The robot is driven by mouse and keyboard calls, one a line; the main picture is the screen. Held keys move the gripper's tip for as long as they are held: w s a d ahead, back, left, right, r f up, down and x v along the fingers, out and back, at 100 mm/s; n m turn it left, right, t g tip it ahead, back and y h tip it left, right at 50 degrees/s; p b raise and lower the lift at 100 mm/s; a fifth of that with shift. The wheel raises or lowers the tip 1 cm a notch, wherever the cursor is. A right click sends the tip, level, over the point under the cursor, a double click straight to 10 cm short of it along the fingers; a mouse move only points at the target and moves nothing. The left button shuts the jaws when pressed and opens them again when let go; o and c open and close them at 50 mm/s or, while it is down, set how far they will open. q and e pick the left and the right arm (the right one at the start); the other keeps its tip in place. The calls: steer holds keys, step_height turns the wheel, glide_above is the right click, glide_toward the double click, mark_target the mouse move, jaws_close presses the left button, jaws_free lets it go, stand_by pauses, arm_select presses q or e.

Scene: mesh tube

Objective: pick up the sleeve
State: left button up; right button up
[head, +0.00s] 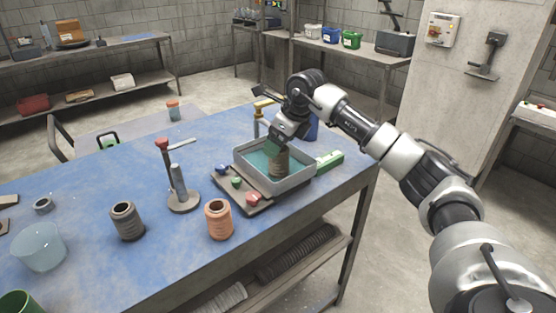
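My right gripper (278,147) reaches in from the right and points down over a grey tray (296,184). A brownish-grey ribbed sleeve (279,164) stands in the tray directly below it. The fingertips meet or overlap the top of this sleeve, and I cannot tell whether they grip it. A dark grey ribbed sleeve (126,222) stands upright on the blue table at the left. An orange ribbed sleeve (218,220) stands upright near the table's front edge. My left gripper is not in view.
The tray sits by a control panel (238,196) with coloured buttons. A post on a round base (183,202) stands left of it. A green block (329,160) lies to the right. A translucent tub (39,248) is at the left. The blue table (80,190) has free room at its left middle.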

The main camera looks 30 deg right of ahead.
steer(key=x, duration=0.2)
steer(key=p+x, duration=0.1)
steer(key=shift+s+f, duration=0.2)
steer(key=shift+f, duration=0.15)
steer(key=shift+w+a+f, duration=0.1)
steer(key=shift+w+f, duration=0.05)
steer(key=shift+f, duration=0.25)
steer(key=shift+c, duration=0.2)
steer(key=c, duration=0.9)
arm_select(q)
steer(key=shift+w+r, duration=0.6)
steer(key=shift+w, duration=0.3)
arm_select(e)
steer(key=shift+c, duration=0.6)
